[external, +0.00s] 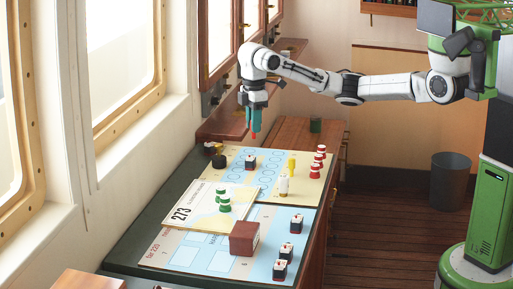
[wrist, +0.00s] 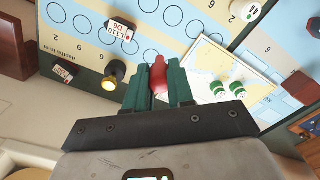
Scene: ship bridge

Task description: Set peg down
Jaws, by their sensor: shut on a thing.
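My gripper (external: 254,118) is shut on a red peg (external: 253,135) and holds it above the far part of the chart-covered table. In the wrist view the red peg (wrist: 158,76) sits between the two green fingers, and its lower end shows past them. The peg appears apart from the surface below. Several red pegs (external: 318,162) stand at the right edge of the far chart (external: 232,180). A yellow peg (external: 291,165) and a white peg (external: 283,186) stand nearby. Green pegs (external: 223,200) stand on a sheet marked 273, and also show in the wrist view (wrist: 236,88).
A dark round object (external: 218,161) and a small labelled block (external: 250,162) stand on the far chart. A brown box (external: 244,238) and several labelled blocks (external: 280,268) stand on the near chart. Windows and a wall shelf border the left. Blue circles on the far chart look mostly bare.

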